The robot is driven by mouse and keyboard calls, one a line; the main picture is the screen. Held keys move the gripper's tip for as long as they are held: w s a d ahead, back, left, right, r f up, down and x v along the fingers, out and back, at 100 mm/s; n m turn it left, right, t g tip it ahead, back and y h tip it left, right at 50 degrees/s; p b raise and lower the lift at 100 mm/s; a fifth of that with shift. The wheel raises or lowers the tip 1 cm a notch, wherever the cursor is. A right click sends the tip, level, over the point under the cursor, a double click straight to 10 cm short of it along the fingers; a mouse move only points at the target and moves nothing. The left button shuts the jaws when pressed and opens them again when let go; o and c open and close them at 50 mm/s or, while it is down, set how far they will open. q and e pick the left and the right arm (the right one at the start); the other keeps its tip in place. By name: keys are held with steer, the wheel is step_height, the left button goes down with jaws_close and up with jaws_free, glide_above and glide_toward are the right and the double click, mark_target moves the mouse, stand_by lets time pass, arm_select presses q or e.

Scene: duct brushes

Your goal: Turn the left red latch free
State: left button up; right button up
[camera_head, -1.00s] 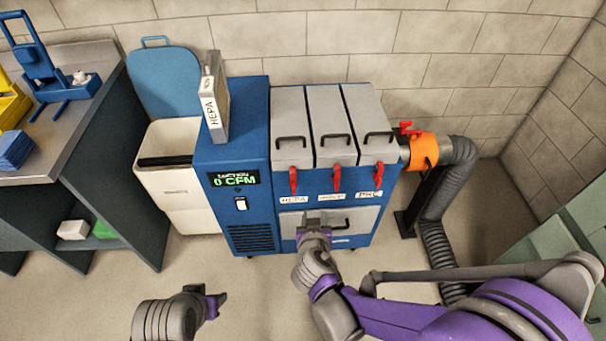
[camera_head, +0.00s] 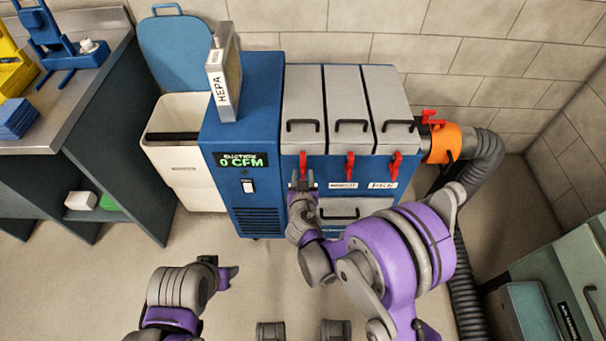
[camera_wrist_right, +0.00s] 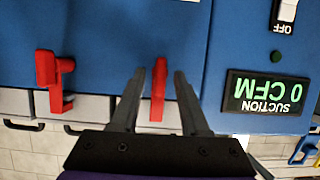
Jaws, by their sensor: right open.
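The left red latch (camera_head: 303,166) hangs straight down below the left grey lid on the blue suction unit (camera_head: 262,90). My right gripper (camera_head: 303,181) is just below it, partly hiding the unit's front. In the right wrist view, which is upside down, the left latch (camera_wrist_right: 159,92) appears between the two spread fingers of my right gripper (camera_wrist_right: 159,78), with a gap on both sides. I cannot tell whether the fingertips reach its depth. My left gripper (camera_head: 222,272) is low over the floor, away from the unit, and its jaw gap is unclear.
The middle red latch (camera_head: 349,166) and right red latch (camera_head: 394,165) hang beside it. A HEPA filter (camera_head: 224,78) stands on top of the unit. An orange collar (camera_head: 449,144) with a grey hose is at the right. A white bin (camera_head: 180,175) stands left.

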steer(key=shift+w+f, duration=0.2)
steer(key=shift+w, duration=0.3)
jaws_close()
